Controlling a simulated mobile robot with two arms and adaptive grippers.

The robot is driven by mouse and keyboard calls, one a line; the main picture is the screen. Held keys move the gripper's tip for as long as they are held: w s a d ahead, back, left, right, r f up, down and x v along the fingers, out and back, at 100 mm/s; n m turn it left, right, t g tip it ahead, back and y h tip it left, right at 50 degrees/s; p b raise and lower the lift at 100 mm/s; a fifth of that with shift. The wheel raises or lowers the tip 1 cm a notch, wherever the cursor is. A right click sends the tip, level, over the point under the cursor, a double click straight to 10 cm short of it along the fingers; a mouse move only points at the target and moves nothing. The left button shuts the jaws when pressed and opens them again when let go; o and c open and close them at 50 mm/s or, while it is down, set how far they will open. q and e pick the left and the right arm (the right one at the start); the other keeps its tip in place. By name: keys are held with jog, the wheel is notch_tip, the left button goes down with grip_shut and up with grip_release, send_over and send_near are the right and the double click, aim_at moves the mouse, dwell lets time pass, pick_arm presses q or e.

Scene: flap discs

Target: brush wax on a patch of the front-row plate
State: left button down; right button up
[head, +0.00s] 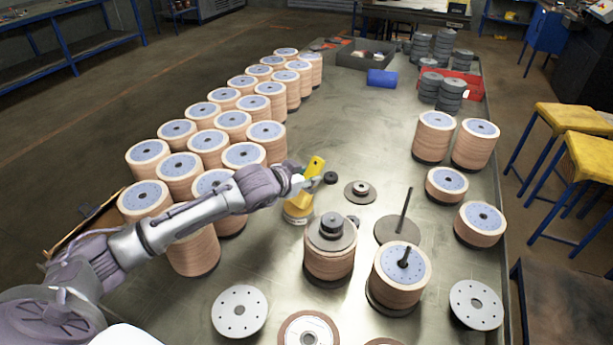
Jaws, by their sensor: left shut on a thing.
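My left gripper (308,182) reaches in from the left and is shut on a yellow handle (316,165), which looks like the brush. Its lower end is hidden by the gripper. Just below is a yellow and white pot (298,211), perhaps the wax; I cannot tell whether the brush touches it. Along the table's front lie a pale round plate with holes (227,312), a brown-rimmed plate (290,335) and another pale plate (476,292). I cannot tell which is the one to wax or see wax on them. My right gripper is not in view.
Several tall stacks of discs (196,250) stand in rows at left, close to my left arm. Two stacks (330,262) stand between the pot and the front right. A thin upright rod (405,212) rises from a round base.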

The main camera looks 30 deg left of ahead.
pick_arm(q)
jog(key=shift+r+p, duration=1.1)
jog(key=shift+r, duration=2.3)
